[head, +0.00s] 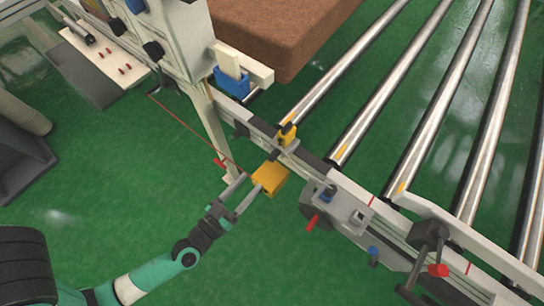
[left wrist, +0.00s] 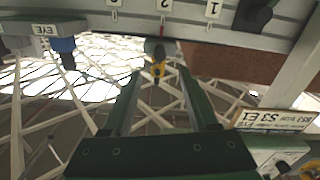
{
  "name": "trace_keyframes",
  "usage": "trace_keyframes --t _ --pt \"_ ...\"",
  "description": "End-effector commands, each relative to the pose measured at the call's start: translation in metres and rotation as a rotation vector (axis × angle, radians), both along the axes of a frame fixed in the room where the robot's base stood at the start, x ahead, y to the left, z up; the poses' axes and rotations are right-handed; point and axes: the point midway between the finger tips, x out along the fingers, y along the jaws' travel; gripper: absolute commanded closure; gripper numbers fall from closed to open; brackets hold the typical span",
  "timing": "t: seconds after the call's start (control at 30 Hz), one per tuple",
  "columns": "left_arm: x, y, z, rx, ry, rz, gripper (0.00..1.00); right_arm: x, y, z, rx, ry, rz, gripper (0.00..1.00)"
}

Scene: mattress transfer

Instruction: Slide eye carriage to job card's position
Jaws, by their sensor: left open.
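Right along the rail are a grey unit with a blue knob (head: 327,192) and a red-knobbed clamp (head: 437,270). Metal rollers (head: 390,95) and a brown mattress (head: 285,30) lie beyond. A white post (head: 220,140) stands left. The green floor in front is clear.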

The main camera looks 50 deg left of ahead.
Motion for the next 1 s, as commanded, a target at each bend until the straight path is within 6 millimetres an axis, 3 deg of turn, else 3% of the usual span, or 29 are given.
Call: trace_keyframes --t 0.5,0.63,0.9,1.0 --pt "0.097 0.02 0.001 0.0 -0.003 0.001 0.41 0.0 0.0 -0.007 0.0 0.001 0.0 0.57" --pt "0.108 0.022 0.001 0.0 -0.002 -0.001 0.41 0.0 0.0 -0.007 0.0 0.001 0.0 0.57" --pt "0.11 0.022 0.0 0.0 0.0 -0.001 0.41 0.0 0.0 -0.007 0.0 0.001 0.0 0.57" --pt "0.11 0.022 0.0 0.0 -0.001 -0.001 0.58 0.0 0.0 -0.008 0.0 0.001 0.0 0.57"
